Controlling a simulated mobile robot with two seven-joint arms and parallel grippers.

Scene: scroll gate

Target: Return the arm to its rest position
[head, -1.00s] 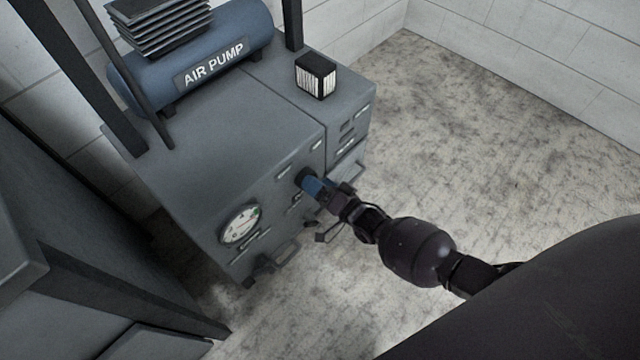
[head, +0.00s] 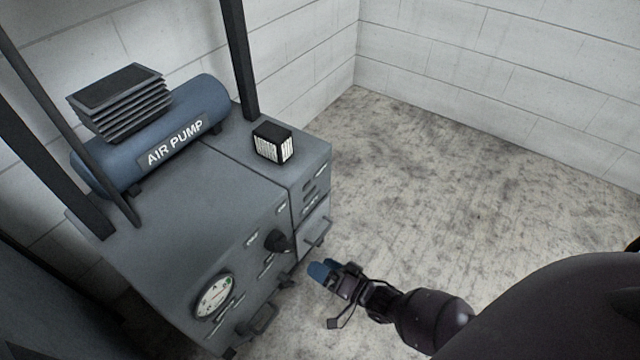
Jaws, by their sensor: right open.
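My right gripper (head: 324,270) has blue fingertips and is in the lower middle of the head view. It is open and empty, apart from the cabinet front. A dark knob (head: 277,241) sticks out of the front of the grey cabinet (head: 190,226), to the left of and above my gripper. My right arm comes in from the lower right. My left gripper is not in view.
A blue air pump tank (head: 150,140) and a small black-and-white box (head: 272,143) are on the cabinet top. A round gauge (head: 214,297) and handles are on its front. Dark posts rise at the left. The concrete floor (head: 430,190) to the right is clear.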

